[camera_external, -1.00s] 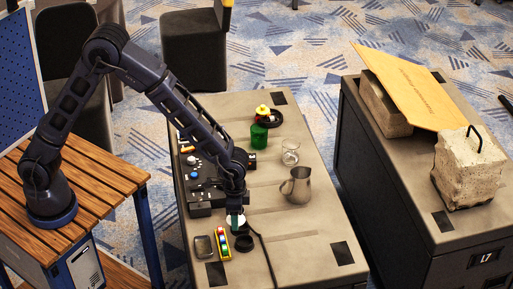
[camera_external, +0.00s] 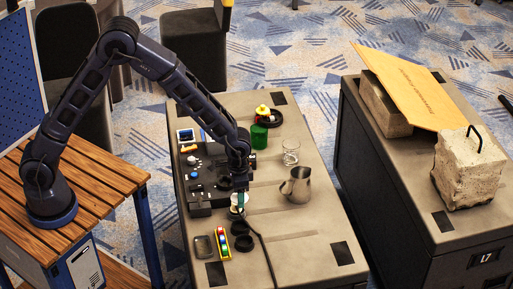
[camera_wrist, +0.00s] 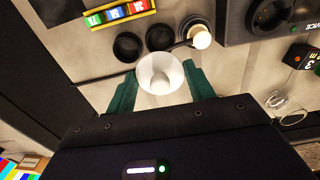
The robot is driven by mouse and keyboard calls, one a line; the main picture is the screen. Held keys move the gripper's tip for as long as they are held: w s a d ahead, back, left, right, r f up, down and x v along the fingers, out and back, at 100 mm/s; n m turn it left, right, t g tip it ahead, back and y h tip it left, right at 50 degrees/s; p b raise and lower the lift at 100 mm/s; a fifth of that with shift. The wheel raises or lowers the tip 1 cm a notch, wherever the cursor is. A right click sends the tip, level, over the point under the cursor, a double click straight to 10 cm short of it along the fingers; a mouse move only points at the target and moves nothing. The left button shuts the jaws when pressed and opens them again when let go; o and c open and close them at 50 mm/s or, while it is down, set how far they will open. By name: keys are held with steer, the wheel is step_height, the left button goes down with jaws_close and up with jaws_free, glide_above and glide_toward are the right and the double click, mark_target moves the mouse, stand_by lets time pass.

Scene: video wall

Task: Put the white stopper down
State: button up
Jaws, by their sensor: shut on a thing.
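The white stopper (camera_wrist: 158,74) is a round, flared piece between the two green fingers of my gripper (camera_wrist: 161,72) in the wrist view. My gripper is shut on it. In the external view the white stopper (camera_external: 237,199) shows at the fingertips of my gripper (camera_external: 241,203), above the near half of the table. The fingers partly hide it there. I cannot tell whether its underside touches the table.
Two black rings (camera_wrist: 128,46) (camera_wrist: 160,38) lie beside the stopper, near a yellow block with coloured number tiles (camera_wrist: 118,11). A dark-sided cylinder with a pale top (camera_wrist: 201,38) stands near them. A metal pitcher (camera_external: 297,186) and a glass (camera_external: 290,152) stand to the right.

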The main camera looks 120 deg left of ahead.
step_height(320, 180, down, 11)
steer(key=shift+r, duration=0.1)
stand_by(0.4)
steer(key=shift+f, duration=0.55)
steer(key=o, duration=0.9)
steer(key=shift+s+f, duration=0.1)
steer(key=shift+o, duration=0.2)
steer(key=shift+s, duration=0.1)
steer(key=shift+s+a, duration=0.1)
steer(key=r, duration=1.3)
steer(key=shift+w+r, duration=0.2)
steer(key=shift+w, duration=0.1)
